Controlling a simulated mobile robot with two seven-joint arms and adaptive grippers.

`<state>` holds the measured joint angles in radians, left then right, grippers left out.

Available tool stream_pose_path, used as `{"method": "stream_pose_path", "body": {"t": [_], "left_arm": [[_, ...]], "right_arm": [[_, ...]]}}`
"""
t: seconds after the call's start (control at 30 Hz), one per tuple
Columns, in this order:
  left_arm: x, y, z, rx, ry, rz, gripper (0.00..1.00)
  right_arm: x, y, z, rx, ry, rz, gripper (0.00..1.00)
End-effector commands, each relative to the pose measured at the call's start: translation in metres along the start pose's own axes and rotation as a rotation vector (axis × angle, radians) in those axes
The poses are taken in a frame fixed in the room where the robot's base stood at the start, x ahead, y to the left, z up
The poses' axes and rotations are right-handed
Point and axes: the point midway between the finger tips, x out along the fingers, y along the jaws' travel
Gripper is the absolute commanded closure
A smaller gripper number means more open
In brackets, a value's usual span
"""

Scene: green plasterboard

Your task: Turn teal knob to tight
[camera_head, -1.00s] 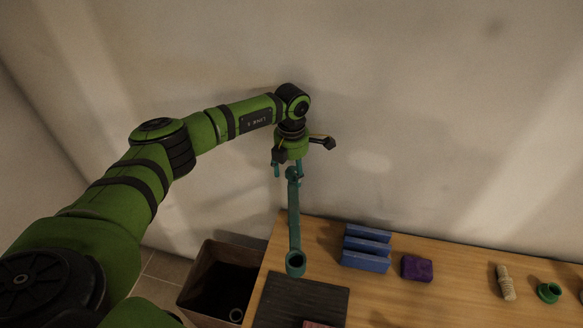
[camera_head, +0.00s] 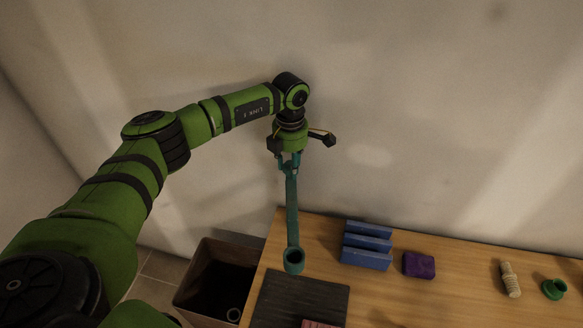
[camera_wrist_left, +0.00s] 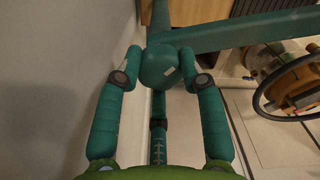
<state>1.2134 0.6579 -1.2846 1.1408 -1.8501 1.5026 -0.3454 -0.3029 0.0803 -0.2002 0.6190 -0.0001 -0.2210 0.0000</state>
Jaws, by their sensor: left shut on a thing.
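The teal knob (camera_wrist_left: 160,67) shows in the left wrist view as a rounded teal end with a small pale mark, between two teal fingers. My left gripper (camera_wrist_left: 161,78) is shut on it from both sides. In the head view my left gripper (camera_head: 290,160) points down at the top of a teal arm (camera_head: 292,215), and its fingers largely hide the knob. A thin teal post with dark marks (camera_wrist_left: 158,145) shows below the knob in the wrist view. My right gripper is out of view.
A wooden table (camera_head: 450,275) holds a blue slotted rack (camera_head: 367,246), a purple block (camera_head: 419,265), a ridged beige peg (camera_head: 510,279), a green flanged piece (camera_head: 553,289) and a dark mat (camera_head: 300,300). A brown bin (camera_head: 205,283) stands left of the table. A pale wall is close behind.

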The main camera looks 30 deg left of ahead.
Motion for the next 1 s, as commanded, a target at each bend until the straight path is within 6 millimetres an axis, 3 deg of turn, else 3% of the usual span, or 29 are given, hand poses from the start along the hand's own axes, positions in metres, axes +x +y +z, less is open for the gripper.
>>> {"method": "stream_pose_path", "body": {"t": [0.03,0.4,1.0], "left_arm": [[0.009,0.001,-0.006,0.038,0.017,-0.004,0.94],[0.008,0.003,-0.006,0.386,0.016,-0.005,0.94],[0.000,0.008,-0.005,0.786,0.015,0.000,0.94]], "right_arm": [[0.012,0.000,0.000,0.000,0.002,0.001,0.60],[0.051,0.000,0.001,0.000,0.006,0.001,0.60],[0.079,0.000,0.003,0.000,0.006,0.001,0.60]]}}
